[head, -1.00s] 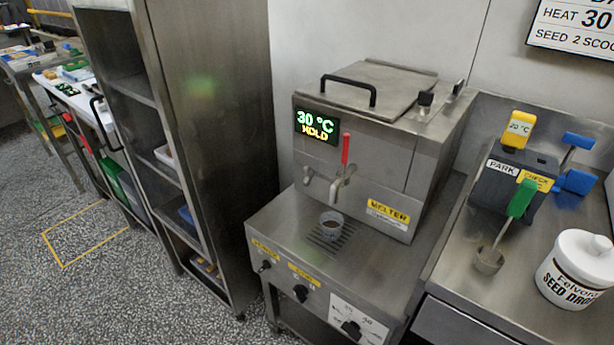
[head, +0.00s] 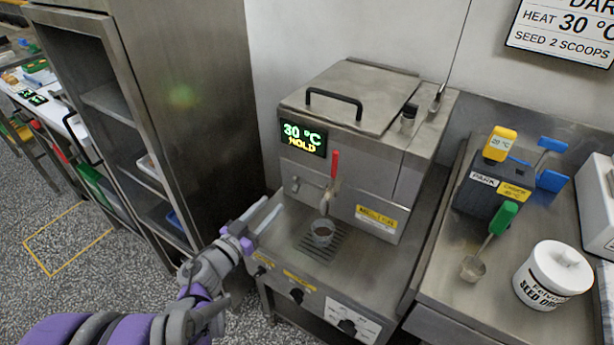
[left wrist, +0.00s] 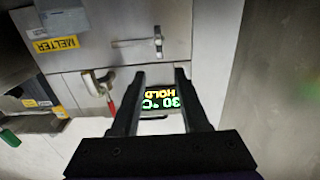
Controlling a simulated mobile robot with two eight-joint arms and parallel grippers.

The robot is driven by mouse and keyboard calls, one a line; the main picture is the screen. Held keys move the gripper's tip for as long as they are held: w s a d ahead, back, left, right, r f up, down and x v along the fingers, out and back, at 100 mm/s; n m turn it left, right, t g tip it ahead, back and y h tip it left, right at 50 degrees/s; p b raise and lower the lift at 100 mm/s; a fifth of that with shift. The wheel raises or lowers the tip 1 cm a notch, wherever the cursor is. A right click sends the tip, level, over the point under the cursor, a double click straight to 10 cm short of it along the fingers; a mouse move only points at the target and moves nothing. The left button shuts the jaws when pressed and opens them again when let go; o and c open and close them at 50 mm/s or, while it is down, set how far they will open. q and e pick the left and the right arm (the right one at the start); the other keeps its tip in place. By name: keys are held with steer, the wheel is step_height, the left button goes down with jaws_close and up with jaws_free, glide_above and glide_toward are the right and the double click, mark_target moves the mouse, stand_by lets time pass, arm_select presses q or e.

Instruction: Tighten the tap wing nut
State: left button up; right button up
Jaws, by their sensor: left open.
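The melter (head: 345,190) is a steel box with a lit display. My left gripper (head: 272,207) is open and empty, in front of the melter's lower left side, apart from the fitting. In the left wrist view its fingers (left wrist: 160,75) point toward the melter's front. My right gripper is out of view.
A tall steel rack (head: 200,110) stands close at the left. A side counter at the right holds a scoop with a green handle (head: 503,218) and a white tub (head: 553,275).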

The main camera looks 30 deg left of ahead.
mark_target(293, 182)
arm_select(q)
steer(key=w, duration=0.7)
steer(key=w+d+b, duration=0.1)
steer(key=w, duration=0.2)
steer(key=shift+w, duration=0.15)
jaws_close()
